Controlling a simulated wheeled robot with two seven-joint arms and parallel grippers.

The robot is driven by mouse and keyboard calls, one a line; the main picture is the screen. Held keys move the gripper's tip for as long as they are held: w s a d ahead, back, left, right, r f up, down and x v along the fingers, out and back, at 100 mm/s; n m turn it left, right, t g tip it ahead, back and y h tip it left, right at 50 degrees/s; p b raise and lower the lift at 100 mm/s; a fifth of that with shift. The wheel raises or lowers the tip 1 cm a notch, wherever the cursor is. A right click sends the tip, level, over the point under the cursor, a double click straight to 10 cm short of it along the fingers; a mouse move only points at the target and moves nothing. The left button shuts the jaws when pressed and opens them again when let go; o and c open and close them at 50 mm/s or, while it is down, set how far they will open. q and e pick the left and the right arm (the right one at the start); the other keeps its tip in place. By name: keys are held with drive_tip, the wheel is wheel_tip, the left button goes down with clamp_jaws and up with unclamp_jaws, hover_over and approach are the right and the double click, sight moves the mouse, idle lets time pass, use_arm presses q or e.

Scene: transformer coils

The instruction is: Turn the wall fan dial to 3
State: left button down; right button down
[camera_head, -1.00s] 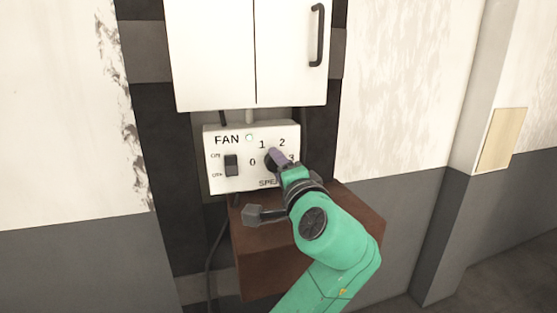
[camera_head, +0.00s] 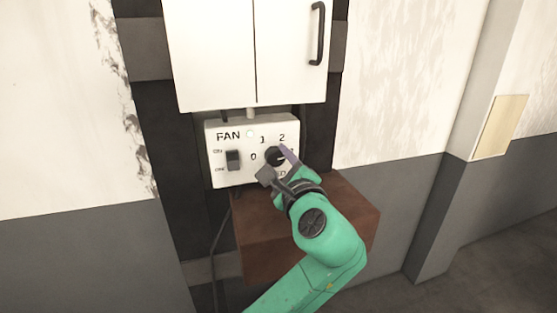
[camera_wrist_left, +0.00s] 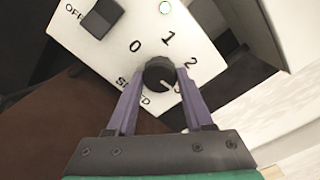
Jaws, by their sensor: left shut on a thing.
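The white fan panel (camera_head: 210,140) hangs on the wall with a black round dial (camera_head: 274,156) at its right half. In the left wrist view the dial (camera_wrist_left: 159,73) sits between the two purple fingers of my left gripper (camera_wrist_left: 159,76), one finger on each side. My left gripper (camera_head: 277,158) is shut on the dial. The dial's white mark points to the lower right in the wrist view, toward the spot after 2, where a number is mostly hidden by a finger. The numbers 0, 1 and 2 are readable. My right gripper is not in view.
A black on/off switch (camera_head: 233,160) is on the panel's left half. A white cabinet (camera_head: 215,60) with a dark handle hangs above. A brown box (camera_head: 262,250) stands out below the panel.

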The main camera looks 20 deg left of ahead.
use_arm(q)
drive_tip(key=shift+m, duration=0.6)
drive_tip(key=shift+c, duration=1.4)
unclamp_jaws()
